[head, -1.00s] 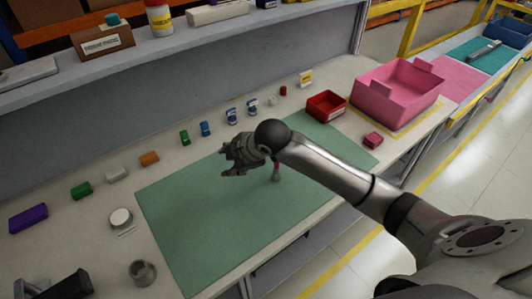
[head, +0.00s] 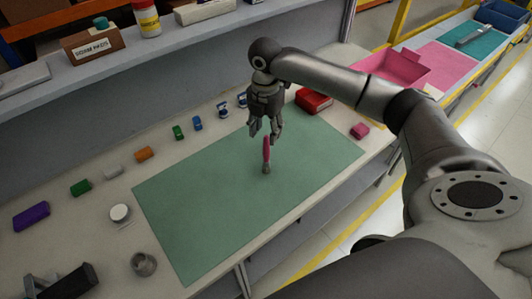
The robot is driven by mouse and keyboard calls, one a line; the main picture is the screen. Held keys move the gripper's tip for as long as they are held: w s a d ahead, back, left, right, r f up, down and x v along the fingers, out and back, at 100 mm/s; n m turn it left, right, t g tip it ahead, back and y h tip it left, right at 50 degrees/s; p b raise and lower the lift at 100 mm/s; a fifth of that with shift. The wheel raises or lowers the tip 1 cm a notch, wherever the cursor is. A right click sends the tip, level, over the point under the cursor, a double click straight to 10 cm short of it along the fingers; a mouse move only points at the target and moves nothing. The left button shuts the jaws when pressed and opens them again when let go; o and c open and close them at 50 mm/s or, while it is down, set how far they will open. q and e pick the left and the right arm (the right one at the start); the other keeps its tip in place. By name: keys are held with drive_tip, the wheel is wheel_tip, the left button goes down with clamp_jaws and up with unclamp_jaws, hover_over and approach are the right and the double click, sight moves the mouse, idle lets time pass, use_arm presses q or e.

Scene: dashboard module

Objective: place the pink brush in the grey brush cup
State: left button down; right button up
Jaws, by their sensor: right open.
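The pink brush (head: 266,152) is on the green mat, its pink handle pointing away and its grey-brown head toward me. My right gripper (head: 266,133) is open, with its fingers pointing down around or just above the far end of the handle. I cannot tell whether they touch it. The grey brush cup (head: 144,264) stands on the bench at the lower left, off the mat, with its opening showing. My left gripper is not in view.
The green mat (head: 215,208) is otherwise clear. Several small coloured blocks line the back, including an orange one (head: 144,153). A red bin (head: 314,101) and a pink crate (head: 398,70) are at the right. A dark object (head: 68,284) stands left of the cup.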

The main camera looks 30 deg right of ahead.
sight(267, 136)
drive_tip(key=f, duration=0.1)
drive_tip(key=f+p, duration=0.1)
drive_tip(key=f, duration=0.1)
drive_tip(key=f+p, duration=0.1)
drive_tip(key=f, duration=0.1)
drive_tip(key=shift+w+d, duration=0.15)
drive_tip(key=shift+d, duration=0.1)
drive_tip(key=shift+f, duration=0.3)
clamp_jaws()
